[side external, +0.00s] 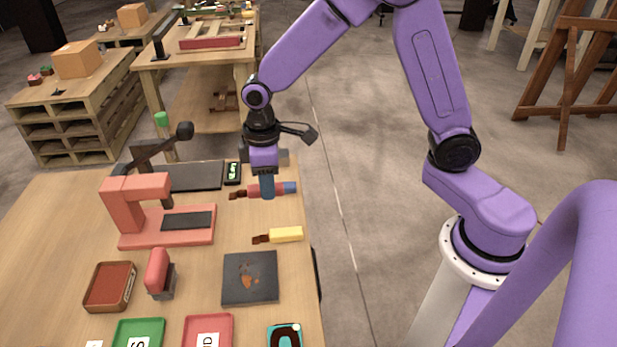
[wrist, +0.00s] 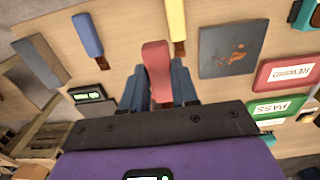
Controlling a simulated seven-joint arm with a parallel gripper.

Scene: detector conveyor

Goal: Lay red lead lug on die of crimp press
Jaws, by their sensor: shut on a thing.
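The red lead (side external: 252,191) has a brown lug (side external: 237,195) that points left in the side view. My gripper (side external: 267,191) is shut on the red part of the lead. I cannot tell whether the lead is clear of the table. The salmon crimp press (side external: 138,190) stands left of and nearer than my gripper, with a bare dark plate (side external: 187,221) on its base that looks like the die.
A blue lead (wrist: 88,35) and a yellow lead (side external: 287,235) lie on either side of the red one. A small meter (side external: 233,173) and a dark slab (side external: 195,176) lie close by. A black-knobbed lever (side external: 185,131) rises behind the press. A dark mat (side external: 250,278) lies nearer.

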